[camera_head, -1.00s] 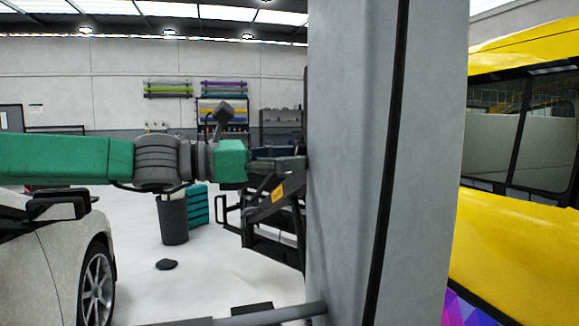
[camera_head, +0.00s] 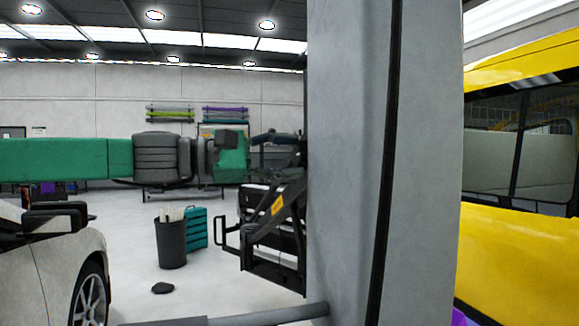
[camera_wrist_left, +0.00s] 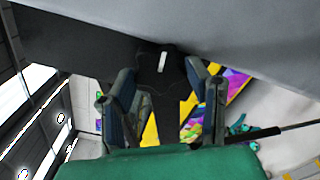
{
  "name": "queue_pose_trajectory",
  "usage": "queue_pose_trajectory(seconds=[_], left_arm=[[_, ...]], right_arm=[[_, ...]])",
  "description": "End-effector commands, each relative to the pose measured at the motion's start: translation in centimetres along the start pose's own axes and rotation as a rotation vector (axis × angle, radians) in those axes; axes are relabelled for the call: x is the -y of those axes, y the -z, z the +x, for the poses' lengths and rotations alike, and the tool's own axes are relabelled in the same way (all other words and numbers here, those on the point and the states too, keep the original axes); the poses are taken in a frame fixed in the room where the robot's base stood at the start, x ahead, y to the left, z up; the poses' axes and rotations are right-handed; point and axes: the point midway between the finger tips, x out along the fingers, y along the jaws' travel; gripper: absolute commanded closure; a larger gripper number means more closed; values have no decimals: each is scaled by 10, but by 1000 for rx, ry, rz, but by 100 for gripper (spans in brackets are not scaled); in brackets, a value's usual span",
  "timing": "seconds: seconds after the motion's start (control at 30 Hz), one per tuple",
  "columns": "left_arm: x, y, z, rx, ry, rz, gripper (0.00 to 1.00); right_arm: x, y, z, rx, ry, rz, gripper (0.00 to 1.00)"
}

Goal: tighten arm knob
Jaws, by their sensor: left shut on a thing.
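The arm knob (camera_wrist_left: 162,68) is a dark, lobed piece with a small pale mark, under the large grey surface in the left wrist view. My left gripper (camera_wrist_left: 160,85) has one finger on each side of it and is shut on it. In the head view my left gripper (camera_head: 280,146) reaches from the left to the grey column (camera_head: 350,160), at its left edge. The knob cannot be made out there, behind the fingers and the column. My right gripper is in neither view.
A black bracketed frame (camera_head: 270,240) stands just below the left gripper. A dark rod (camera_head: 260,314) meets the column low down. A white car (camera_head: 50,265) is at left, a yellow vehicle (camera_head: 515,245) at right. A black bin (camera_head: 171,242) stands on open floor.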

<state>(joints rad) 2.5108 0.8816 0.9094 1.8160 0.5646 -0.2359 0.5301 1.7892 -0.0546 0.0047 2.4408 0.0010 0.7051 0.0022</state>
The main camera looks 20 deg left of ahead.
Motion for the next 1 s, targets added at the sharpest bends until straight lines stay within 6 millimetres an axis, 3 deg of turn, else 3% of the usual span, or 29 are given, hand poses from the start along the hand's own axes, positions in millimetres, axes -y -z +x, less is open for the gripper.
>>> queue_pose_trajectory(seconds=[0.3, 0.83, 0.87, 0.9, 1.0], left_arm=[[2, 2, 0, -3, 1, 114, 85], [2, 2, 0, -2, 4, 136, 85], [2, 2, 0, -2, 4, 135, 49], [2, 2, 0, -2, 4, 135, 35], [2, 1, 0, -1, 3, 135, 35]], right_arm=[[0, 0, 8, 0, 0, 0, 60], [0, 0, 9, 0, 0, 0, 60], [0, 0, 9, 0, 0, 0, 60], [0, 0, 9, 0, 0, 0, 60], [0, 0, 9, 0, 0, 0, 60]])
